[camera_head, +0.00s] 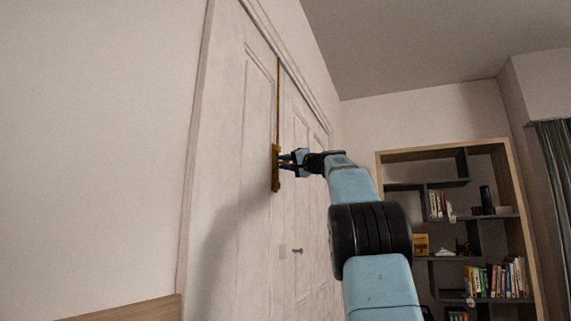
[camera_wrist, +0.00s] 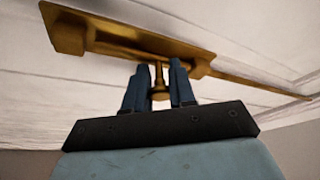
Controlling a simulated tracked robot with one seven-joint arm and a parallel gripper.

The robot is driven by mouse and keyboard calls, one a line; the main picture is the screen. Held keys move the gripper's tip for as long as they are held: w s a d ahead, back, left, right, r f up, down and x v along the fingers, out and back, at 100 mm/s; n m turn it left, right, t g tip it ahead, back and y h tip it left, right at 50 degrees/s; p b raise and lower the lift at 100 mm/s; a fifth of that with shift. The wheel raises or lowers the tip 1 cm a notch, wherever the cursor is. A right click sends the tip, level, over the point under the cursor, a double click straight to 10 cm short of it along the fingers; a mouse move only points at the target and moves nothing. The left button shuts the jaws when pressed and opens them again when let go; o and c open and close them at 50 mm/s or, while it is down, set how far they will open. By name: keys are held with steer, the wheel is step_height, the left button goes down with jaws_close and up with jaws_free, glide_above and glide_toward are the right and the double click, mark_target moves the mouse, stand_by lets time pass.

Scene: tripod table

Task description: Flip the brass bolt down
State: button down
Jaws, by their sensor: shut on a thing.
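The brass bolt (camera_head: 275,168) is a long plate with a thin rod running up the white door to its top edge. In the wrist view the bolt's plate (camera_wrist: 110,40) lies across the door, and its rod (camera_wrist: 262,86) runs off to the right. A small brass knob (camera_wrist: 160,92) sticks out from the plate between my gripper's fingers. My gripper (camera_head: 285,161) reaches the bolt from the right. In the wrist view my gripper (camera_wrist: 159,82) has its blue fingers on both sides of the knob, shut on it. The exact finger contact is partly hidden.
The white double door (camera_head: 255,120) has a handle (camera_head: 297,251) lower down. A shelf unit (camera_head: 525,215) with books stands at the right, behind my arm. A wooden edge (camera_head: 130,310) shows at the lower left. The space in front of the door looks free.

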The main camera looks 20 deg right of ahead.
steer(key=shift+f, duration=0.1)
step_height(320, 180, down, 3)
steer(key=shift+d+f, duration=0.1)
steer(key=shift+f, duration=0.05)
steer(key=shift+w+f, duration=0.1)
steer(key=shift+f, duration=0.55)
steer(key=c, duration=1.1)
jaws_free()
steer(key=shift+c, duration=0.2)
steer(key=shift+r, duration=0.1)
